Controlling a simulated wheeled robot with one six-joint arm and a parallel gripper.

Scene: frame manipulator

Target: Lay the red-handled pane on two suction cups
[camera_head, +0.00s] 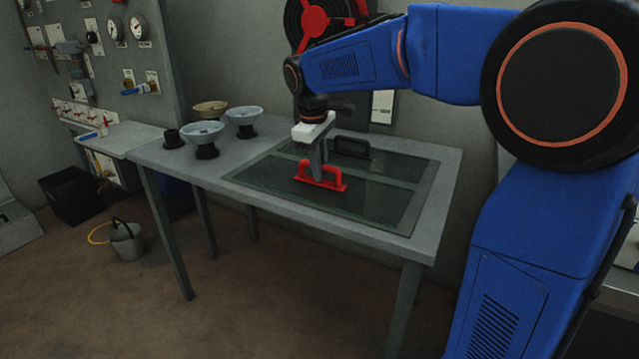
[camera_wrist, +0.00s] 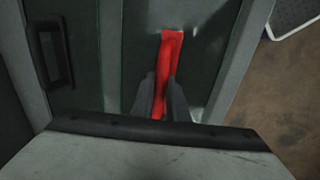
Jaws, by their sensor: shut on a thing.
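The red-handled pane (camera_head: 266,178) is a dark glass sheet lying flat on the grey table, on its front side. My gripper (camera_head: 318,178) points down and is shut on the red handle (camera_head: 335,187). In the wrist view, the red handle (camera_wrist: 172,50) runs between my two fingers (camera_wrist: 160,98). Two pale blue suction cups, one nearer (camera_head: 202,132) and one farther (camera_head: 245,118), stand on dark bases at the table's left end. I cannot see any gap under the pane.
A second pane with a black handle (camera_head: 350,147) lies just behind. A tan cup (camera_head: 210,108) and a short black base (camera_head: 173,138) stand near the blue cups. The grey table (camera_head: 185,166) has bare room along its front left. A bucket (camera_head: 126,241) stands on the floor.

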